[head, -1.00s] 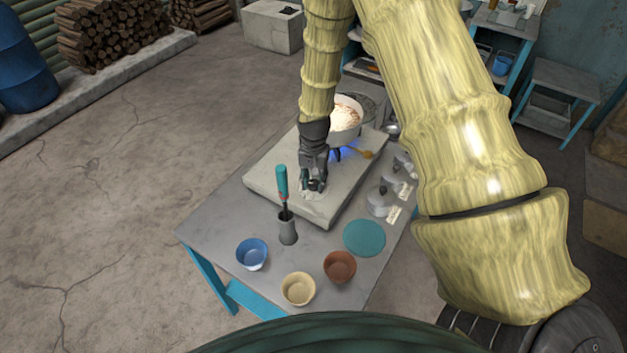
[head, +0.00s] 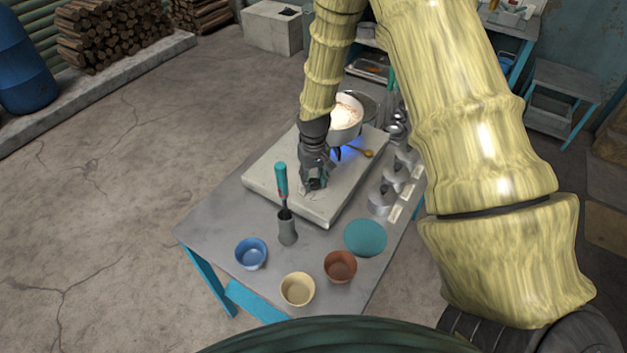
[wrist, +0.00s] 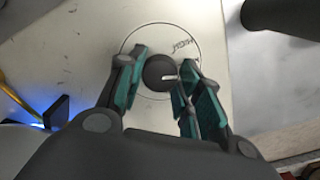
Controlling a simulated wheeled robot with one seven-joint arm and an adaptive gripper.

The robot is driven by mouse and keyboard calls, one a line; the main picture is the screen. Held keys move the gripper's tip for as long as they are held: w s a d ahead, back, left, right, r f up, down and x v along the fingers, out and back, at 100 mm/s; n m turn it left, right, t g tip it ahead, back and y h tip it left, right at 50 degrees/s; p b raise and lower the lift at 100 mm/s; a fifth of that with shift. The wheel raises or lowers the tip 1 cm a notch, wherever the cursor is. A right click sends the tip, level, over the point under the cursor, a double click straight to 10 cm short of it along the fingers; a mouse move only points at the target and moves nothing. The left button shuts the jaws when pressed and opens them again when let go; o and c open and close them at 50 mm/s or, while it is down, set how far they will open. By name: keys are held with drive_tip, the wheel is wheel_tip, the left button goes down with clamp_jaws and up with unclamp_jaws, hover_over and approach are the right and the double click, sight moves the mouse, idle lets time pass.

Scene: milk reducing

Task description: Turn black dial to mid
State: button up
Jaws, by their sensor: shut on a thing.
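The black dial (wrist: 160,73) is a round knob on the pale stove slab (head: 262,172). In the wrist view its white pointer mark runs from near its centre toward the right, inside a thin printed circle with lettering at the upper right. My gripper (wrist: 164,66) is over the dial with one teal-padded finger on each side, shut on it. In the head view my gripper (head: 313,183) points down at the near part of the slab and hides the dial.
A white pot (head: 345,122) with pale contents sits over a blue flame behind my gripper. A teal-handled tool (head: 281,181) stands upright in a grey holder (head: 287,231). Blue (head: 251,253), cream (head: 297,289) and brown (head: 340,266) bowls are at the front. Several metal canisters (head: 382,199) line the right.

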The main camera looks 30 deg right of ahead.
sight(314, 182)
drive_tip(key=shift+n, duration=0.5)
drive_tip(key=o, duration=1.1)
drive_tip(key=shift+c, duration=0.2)
wheel_tip(314, 182, up, 12)
idle(0.5)
